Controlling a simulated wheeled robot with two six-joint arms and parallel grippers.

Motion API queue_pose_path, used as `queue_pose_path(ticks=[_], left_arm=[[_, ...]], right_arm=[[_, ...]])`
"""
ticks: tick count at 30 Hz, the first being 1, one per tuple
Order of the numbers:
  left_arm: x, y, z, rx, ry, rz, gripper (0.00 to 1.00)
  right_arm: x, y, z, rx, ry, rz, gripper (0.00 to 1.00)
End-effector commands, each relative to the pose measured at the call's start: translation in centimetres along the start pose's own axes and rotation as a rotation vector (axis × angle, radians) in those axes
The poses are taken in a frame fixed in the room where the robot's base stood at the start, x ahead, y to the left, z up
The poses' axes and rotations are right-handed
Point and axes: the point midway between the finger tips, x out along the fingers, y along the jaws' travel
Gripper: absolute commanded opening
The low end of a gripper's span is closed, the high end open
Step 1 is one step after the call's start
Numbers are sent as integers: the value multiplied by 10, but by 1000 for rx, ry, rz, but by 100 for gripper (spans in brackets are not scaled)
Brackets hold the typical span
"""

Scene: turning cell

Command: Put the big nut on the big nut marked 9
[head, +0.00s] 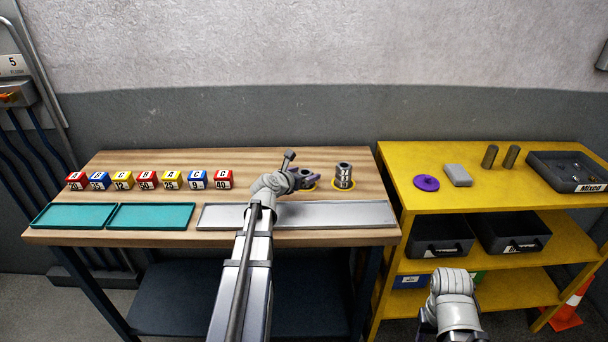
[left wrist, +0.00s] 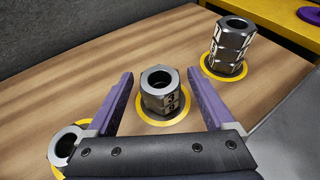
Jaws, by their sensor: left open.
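My left gripper (head: 305,179) is open over the wooden bench. In the left wrist view its two purple fingers (left wrist: 160,73) stand apart, one on each side of a steel hex nut (left wrist: 160,94). This nut stands upright on a yellow ring and bears white marks, one reading like 3. A taller stack of marked steel nuts (head: 343,175) stands on another yellow ring to the right; it also shows in the left wrist view (left wrist: 230,47). Another nut (left wrist: 66,144) at lower left is partly hidden by the gripper.
A grey tray (head: 365,214) and teal trays (head: 150,216) lie along the front edge. Several coloured lettered blocks (head: 147,180) stand in a row at left. A yellow shelf unit (head: 400,166) stands at right. My right arm is low in front of it.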

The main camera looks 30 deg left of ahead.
Motion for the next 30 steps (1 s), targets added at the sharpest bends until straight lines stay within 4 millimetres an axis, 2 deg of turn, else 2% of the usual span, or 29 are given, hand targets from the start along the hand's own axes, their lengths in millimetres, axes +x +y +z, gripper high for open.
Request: queue_pose_path(ticks=[5,15,21,25,30], left_arm=[[-7,0,4,0,0,1,87],[-76,-1,5,-2,0,2,87],[-107,-1,4,-2,0,1,87],[-118,0,4,0,0,2,87],[-122,0,3,0,0,0,87]], right_arm=[[-7,1,0,0,0,0,50],[-34,3,2,0,0,0,50],[-45,4,3,0,0,0,50],[-48,5,3,0,0,0,50],[-49,5,3,0,0,0,50]])
